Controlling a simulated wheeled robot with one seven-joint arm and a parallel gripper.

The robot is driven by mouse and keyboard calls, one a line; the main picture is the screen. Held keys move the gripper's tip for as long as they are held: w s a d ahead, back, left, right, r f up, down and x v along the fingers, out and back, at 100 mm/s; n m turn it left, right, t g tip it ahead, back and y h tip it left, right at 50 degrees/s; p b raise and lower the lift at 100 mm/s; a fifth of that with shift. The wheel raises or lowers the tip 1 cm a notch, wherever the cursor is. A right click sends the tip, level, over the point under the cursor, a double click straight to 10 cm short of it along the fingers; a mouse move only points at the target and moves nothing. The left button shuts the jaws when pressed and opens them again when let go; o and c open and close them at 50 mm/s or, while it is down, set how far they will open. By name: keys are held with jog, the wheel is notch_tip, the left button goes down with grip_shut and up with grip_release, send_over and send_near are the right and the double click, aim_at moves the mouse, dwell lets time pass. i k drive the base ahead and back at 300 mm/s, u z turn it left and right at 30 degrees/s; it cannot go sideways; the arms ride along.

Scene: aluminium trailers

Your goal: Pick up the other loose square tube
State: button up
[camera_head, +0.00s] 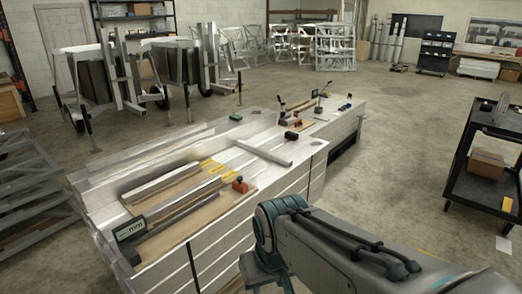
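A bare square tube (264,153) lies at an angle across the far part of the bench top. A second square tube (165,183) lies lengthwise on a wooden board towards the bench's left side. A darker long bar (187,216) lies near a display marked "mm"; I cannot tell whether it is a loose tube. My arm reaches in from the lower right, in front of the bench's near side and apart from the tubes. Its end hangs down at the bottom edge, and the gripper fingers are not visible.
The long metal-sided bench (230,240) carries a digital readout (130,228), a red clamp-like block (240,185) and small tools. A black cart (455,178) with a cardboard box (487,163) stands right. Metal frames (35,195) stand left. Floor between bench and cart is clear.

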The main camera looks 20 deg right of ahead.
aim_at(285, 161)
jog(key=z, duration=0.9)
jog(key=i, duration=1.05)
jog(key=z, duration=0.8)
jog(key=i, duration=1.5)
jog(key=u, duration=0.9)
jog(key=i, duration=0.85)
jog(key=u, duration=1.1)
jog(key=i, duration=0.25)
jog(key=u, duration=0.3)
